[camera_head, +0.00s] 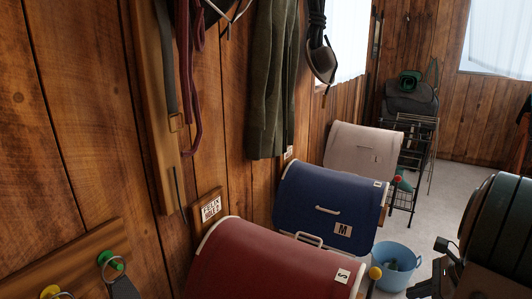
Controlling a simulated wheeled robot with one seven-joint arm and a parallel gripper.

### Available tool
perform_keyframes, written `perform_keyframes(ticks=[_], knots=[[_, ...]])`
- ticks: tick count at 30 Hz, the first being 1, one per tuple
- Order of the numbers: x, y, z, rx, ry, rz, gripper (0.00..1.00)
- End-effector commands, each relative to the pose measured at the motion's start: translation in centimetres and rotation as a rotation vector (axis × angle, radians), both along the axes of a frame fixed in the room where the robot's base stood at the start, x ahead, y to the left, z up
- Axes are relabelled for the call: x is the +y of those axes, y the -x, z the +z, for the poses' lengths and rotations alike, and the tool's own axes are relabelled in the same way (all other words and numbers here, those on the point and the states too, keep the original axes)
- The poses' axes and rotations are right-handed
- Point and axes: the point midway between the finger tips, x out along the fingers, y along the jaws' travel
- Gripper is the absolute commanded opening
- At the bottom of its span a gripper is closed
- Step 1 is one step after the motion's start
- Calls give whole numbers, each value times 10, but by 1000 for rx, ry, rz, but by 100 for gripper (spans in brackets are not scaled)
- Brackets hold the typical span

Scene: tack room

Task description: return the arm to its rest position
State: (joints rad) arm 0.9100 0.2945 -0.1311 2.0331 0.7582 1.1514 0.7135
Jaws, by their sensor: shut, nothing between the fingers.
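My gripper cannot be made out in the head view. No part of the picture shows fingertips that I can identify as mine, so the arm's pose cannot be read from it.
Rounded boxes in red (270,262), blue (325,205) and cream (360,150) line the wooden wall. A blue bucket (398,272) stands on the floor beside them. A dark green rounded object (500,225) fills the lower right. Pale floor (450,180) shows beyond.

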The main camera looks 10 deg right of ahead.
Motion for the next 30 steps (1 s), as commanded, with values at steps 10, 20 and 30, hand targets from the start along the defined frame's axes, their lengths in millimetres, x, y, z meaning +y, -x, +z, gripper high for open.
perform_keyframes(ticks=[10,20,30], knots=[[158,7,50,-124,444,851,0],[248,57,71,-316,872,1623,0],[274,82,76,-425,1096,1977,0]])
